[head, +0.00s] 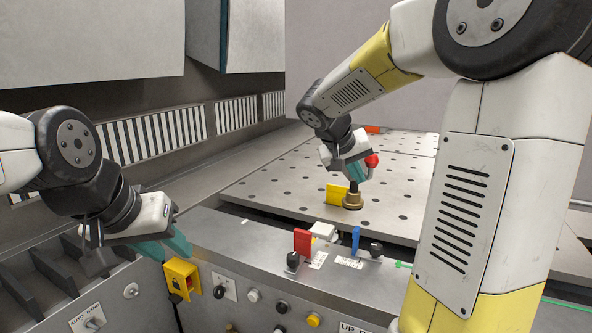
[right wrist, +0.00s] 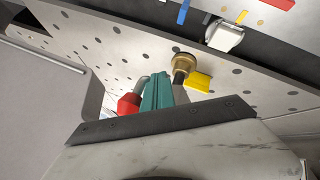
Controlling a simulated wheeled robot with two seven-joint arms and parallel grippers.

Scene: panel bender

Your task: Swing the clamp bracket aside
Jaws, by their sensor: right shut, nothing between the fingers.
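The clamp on the perforated table has a round brass base (head: 352,202), a yellow tab (head: 337,194) to its left and a red knob (head: 372,160) above it. My right gripper (head: 357,171) is shut and empty, with its teal fingers beside the clamp. In the right wrist view, the fingers (right wrist: 158,92) lie between the red knob (right wrist: 129,103) and the brass base (right wrist: 183,62), with the yellow tab (right wrist: 197,82) to the right. I cannot tell whether they touch the clamp. My left gripper (head: 176,246) hangs over the front panel, away from the clamp; its jaw gap is unclear.
The perforated table (head: 270,190) is mostly clear around the clamp. A red lever (head: 302,242), a blue lever (head: 355,240) and a white block (head: 323,231) stand along its front ledge. A yellow switch box (head: 182,278) sits below my left gripper.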

